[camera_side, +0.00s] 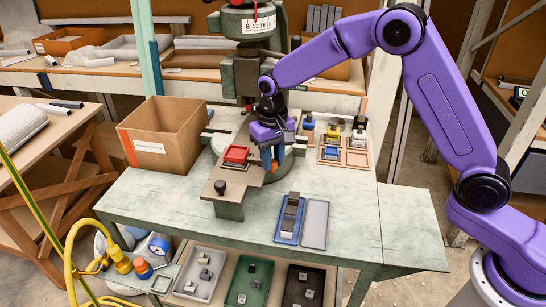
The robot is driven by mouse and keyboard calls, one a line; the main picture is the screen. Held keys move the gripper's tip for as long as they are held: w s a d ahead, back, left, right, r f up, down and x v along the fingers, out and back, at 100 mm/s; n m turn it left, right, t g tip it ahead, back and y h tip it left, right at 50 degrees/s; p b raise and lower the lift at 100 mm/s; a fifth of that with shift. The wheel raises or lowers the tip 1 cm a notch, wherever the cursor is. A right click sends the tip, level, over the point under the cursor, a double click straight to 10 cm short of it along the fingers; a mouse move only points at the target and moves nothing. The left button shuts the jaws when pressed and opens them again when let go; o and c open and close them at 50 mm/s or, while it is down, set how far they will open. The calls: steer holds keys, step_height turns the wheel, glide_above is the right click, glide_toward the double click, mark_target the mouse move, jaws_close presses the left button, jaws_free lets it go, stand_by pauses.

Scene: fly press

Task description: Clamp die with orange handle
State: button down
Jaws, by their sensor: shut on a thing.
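The green fly press (248,20) stands at the back of the work table, with a grey-brown plate (222,190) at its front. A red die (236,154) sits on the press bed, left of my gripper. My gripper (272,160) points down at the right edge of the bed, with its fingers close together. A small orange piece, likely the orange handle (274,168), shows at the fingertips, and the fingers are shut on it. The fingers hide most of the handle, so I cannot tell its angle or whether it presses on the die.
A cardboard box (165,140) stands left of the press. A wooden tray (357,158) with coloured dies is on the right. A blue tray (290,222) and a grey tray (315,225) lie in front. The table's right end is clear.

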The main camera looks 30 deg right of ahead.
steer(key=shift+r, duration=0.1)
steer(key=c, duration=0.9)
jaws_free()
step_height(320, 180, up, 17)
steer(key=shift+r, duration=0.2)
steer(key=shift+s, duration=0.1)
steer(key=s+d+f+n, duration=0.3)
steer(key=s+d+n, duration=0.1)
steer(key=s, duration=0.8)
steer(key=s+d+f+n, duration=0.3)
steer(key=s+d+n, duration=0.1)
steer(key=s, duration=0.7)
steer(key=s+d+f+n, duration=0.3)
steer(key=s+d+n, duration=0.1)
steer(key=s, duration=0.8)
steer(key=shift+s+d+f+n, duration=0.15)
steer(key=shift+d+f+n, duration=0.05)
steer(key=shift+d, duration=0.2)
steer(key=shift+s+d+f+n, duration=0.15)
steer(key=shift+d+n, duration=0.05)
steer(key=shift+d, duration=0.15)
